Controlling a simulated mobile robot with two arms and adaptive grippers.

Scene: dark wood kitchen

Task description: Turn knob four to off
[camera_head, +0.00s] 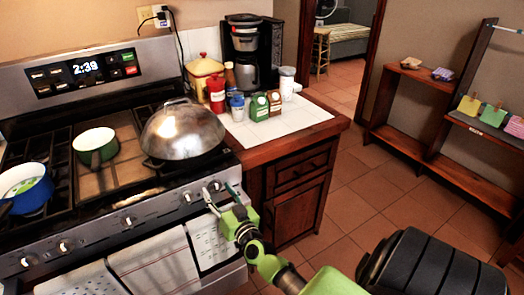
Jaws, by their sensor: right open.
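A stove front panel (155,211) carries a row of several silver knobs. The rightmost knob (214,186) is at the panel's right end, and another knob (187,196) is just left of it. Other knobs (127,221) sit farther left. Number labels and knob settings are too small to read, so I cannot tell which is knob four by marking. My right gripper (219,190) is green with dark fingertips, open, in front of the rightmost knob. Its fingers lie to either side of that knob; contact cannot be told. My left gripper is not in view.
A blue pot (25,187), a green pan (96,146) and a domed lid (183,130) stand on the stovetop. Striped towels (160,262) hang below the knobs. A counter with jars and a coffee maker (249,52) adjoins at right.

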